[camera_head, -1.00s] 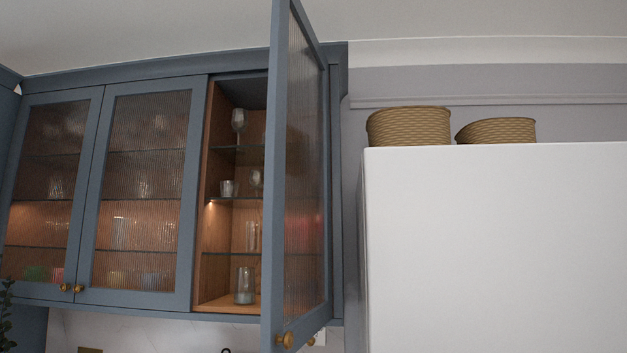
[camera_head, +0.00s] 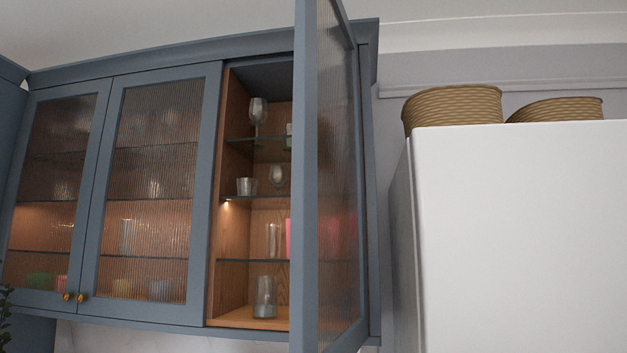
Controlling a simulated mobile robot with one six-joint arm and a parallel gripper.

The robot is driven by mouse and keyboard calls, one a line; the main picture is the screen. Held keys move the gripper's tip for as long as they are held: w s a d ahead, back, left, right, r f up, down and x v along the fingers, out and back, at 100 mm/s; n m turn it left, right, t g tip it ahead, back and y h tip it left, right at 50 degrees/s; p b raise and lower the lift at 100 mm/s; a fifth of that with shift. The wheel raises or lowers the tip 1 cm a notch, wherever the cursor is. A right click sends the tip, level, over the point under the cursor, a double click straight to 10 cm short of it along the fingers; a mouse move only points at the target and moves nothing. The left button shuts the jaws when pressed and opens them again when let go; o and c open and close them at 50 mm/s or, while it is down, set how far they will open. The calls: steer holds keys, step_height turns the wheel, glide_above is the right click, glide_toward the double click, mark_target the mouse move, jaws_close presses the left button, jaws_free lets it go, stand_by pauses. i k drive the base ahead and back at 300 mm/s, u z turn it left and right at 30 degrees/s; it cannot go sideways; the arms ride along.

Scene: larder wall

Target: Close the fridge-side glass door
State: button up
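The fridge-side glass door (camera_head: 335,190) is a blue-grey framed door with ribbed glass. It stands wide open, swung out toward me from the right end of the wall cabinet (camera_head: 215,200). Its lower end runs out of the bottom of the picture, so its knob is hidden. Behind it the open compartment (camera_head: 235,300) shows wooden sides, glass shelves and several glasses. My gripper is not in view.
The white fridge (camera_head: 520,220) stands to the right of the open door, with two woven baskets (camera_head: 452,108) (camera_head: 558,110) on top. Two shut glass doors (camera_head: 50,190) (camera_head: 150,190) with brass knobs are on the left. A gap separates fridge and cabinet.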

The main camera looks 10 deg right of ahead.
mark_target(328, 308)
steer(key=i, duration=0.5)
steer(key=u, duration=0.55)
steer(key=k, duration=2)
steer(key=z, duration=0.4)
steer(key=i, duration=1)
steer(key=z, duration=0.05)
